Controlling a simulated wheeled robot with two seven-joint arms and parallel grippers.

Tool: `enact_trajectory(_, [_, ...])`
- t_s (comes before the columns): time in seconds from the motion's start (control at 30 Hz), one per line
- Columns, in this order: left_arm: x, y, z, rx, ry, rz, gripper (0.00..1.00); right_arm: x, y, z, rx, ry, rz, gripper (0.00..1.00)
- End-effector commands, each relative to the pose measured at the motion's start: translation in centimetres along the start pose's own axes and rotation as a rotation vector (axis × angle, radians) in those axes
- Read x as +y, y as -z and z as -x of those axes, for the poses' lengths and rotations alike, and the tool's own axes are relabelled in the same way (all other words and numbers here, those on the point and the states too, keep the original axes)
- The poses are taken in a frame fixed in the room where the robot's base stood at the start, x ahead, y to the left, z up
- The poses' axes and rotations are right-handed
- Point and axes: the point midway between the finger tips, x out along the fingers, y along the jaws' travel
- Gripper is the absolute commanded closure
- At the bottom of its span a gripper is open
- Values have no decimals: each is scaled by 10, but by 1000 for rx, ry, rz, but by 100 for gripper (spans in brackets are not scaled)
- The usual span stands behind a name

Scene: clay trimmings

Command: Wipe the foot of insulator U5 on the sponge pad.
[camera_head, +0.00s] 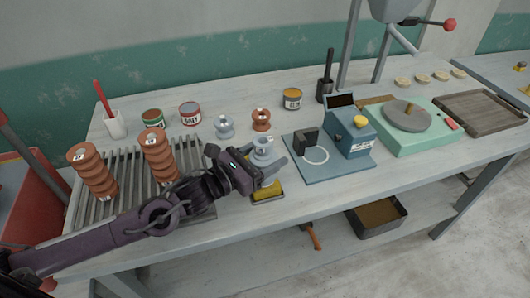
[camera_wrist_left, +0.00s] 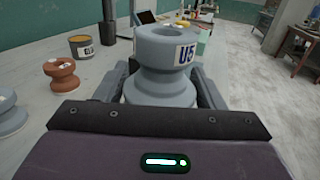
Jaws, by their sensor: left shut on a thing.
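Insulator U5 (camera_head: 263,147) is a grey-blue ribbed piece. Its U5 label faces my camera in the left wrist view (camera_wrist_left: 165,50). My left gripper (camera_head: 268,168) is shut on it, with a finger on each side, and it stands upright. The yellow sponge pad (camera_head: 268,194) lies near the table's front edge, just below my left gripper and partly covered by it. The insulator's foot is hidden, so I cannot tell whether it touches the pad. My right gripper is not in view.
Behind stand another grey-blue insulator (camera_head: 224,127), a small brown one (camera_head: 261,120) and a yellow-banded can (camera_head: 292,99). Tall brown insulators (camera_head: 160,157) stand on the slatted rack (camera_head: 130,200) at left. A blue device (camera_head: 350,135) is close on the right.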

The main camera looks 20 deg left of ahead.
Motion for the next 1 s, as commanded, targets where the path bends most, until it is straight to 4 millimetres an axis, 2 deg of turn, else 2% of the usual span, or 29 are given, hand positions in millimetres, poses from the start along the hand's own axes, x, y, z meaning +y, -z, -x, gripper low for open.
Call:
enact_trajectory(0.03, [2,6,0,9,2,2,79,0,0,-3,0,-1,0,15])
enact_trajectory(1.0, [59,4,-20,5,-10,-7,79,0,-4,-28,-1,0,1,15])
